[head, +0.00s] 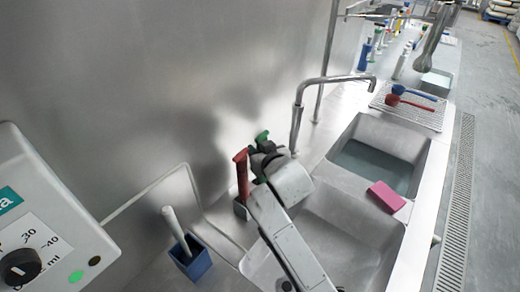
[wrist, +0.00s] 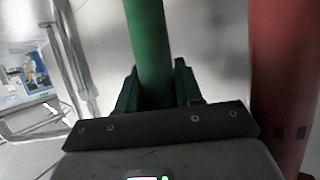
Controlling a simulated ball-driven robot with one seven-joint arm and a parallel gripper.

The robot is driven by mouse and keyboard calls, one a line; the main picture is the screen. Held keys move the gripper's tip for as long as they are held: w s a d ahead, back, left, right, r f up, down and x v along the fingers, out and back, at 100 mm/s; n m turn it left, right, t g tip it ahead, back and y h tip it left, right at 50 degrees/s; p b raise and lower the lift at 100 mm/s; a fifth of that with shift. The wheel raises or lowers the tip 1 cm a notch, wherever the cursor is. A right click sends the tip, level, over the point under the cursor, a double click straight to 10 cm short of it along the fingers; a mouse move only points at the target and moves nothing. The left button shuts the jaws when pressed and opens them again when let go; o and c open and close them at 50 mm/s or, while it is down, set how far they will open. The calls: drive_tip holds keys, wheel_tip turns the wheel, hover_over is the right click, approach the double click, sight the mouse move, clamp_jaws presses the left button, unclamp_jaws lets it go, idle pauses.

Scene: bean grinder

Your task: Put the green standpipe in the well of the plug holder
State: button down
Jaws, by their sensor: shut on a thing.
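The green standpipe (wrist: 147,40) is between my gripper's two dark green fingers (wrist: 157,84) in the wrist view, and they are shut on it. In the head view only its green top (head: 262,136) shows above my gripper (head: 266,152); the rest is hidden behind my arm. A red standpipe (head: 241,174) stands upright just left of my gripper, and it fills the right side of the wrist view (wrist: 292,75). A small grey block at its foot (head: 240,210) looks like the plug holder. Its free well cannot be made out.
A metal tap (head: 298,115) rises just right of my gripper. Below are an empty-looking sink basin (head: 345,232) and a basin with water (head: 376,165). A pink sponge (head: 386,197) lies on the divider. A blue pot with a white-handled brush (head: 190,262) stands left.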

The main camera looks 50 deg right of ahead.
drive_tip(key=shift+f, duration=0.1)
drive_tip(key=c, duration=0.7)
unclamp_jaws()
drive_tip(key=shift+c, duration=0.2)
drive_tip(key=b+v, duration=0.2)
drive_tip(key=v, duration=1)
drive_tip(key=s+a+f+n+g+y, duration=0.3)
drive_tip(key=s+a+f+g, duration=0.2)
drive_tip(key=s+f, duration=0.3)
drive_tip(key=s+a+f+n+g+y, duration=0.2)
drive_tip(key=s+a+f+g+y, duration=0.2)
drive_tip(key=s+f, duration=0.5)
wheel_tip(320, 180, down, 5)
drive_tip(key=shift+a+f+n+g, duration=0.1)
drive_tip(key=shift+a+n+g, duration=0.3)
drive_tip(key=shift+a+g, duration=0.3)
